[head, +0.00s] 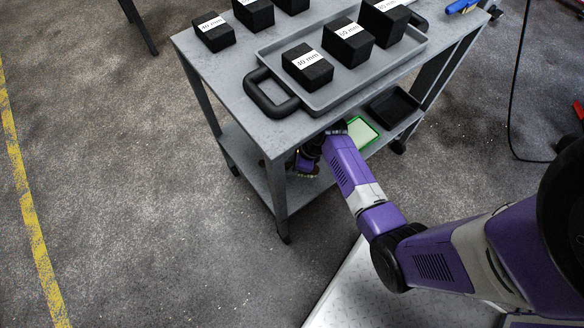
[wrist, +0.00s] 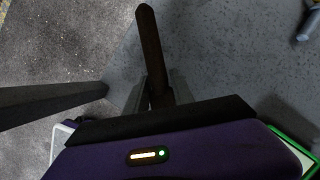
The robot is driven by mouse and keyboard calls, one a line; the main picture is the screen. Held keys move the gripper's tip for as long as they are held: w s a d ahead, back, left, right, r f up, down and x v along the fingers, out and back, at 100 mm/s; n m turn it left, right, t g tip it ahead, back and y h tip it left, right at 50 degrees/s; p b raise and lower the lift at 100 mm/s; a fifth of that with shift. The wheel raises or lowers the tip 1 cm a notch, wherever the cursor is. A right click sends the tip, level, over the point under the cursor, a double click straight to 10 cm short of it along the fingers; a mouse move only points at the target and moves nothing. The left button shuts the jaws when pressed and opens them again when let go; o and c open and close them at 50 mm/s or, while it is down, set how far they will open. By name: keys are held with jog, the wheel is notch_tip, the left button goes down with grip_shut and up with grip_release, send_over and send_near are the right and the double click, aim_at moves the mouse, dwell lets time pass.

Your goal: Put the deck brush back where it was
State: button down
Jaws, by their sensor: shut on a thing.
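The deck brush (wrist: 151,48) shows in the wrist view as a long dark brown bar. It stands nearly upright in the picture, between the two fingers of my gripper (wrist: 157,92), which is shut on it. Its lower end is hidden by the gripper body. In the head view my gripper is under the trolley's top, by the lower shelf, and mostly hidden by the arm and the top. The brush cannot be made out clearly there.
The grey trolley (head: 232,100) carries a handled tray (head: 350,82) with black blocks, including a 40 mm block (head: 307,68). On its lower shelf are a green-edged tray (head: 361,133) and a black tray (head: 393,107). A dark trolley leg (wrist: 50,100) is at left in the wrist view.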

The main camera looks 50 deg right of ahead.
aim_at(291, 179)
jog(key=shift+f+b, duration=0.9)
jog(key=shift+f, duration=1.95)
jog(key=shift+f, duration=0.1)
jog(key=c, duration=1.1)
grip_release()
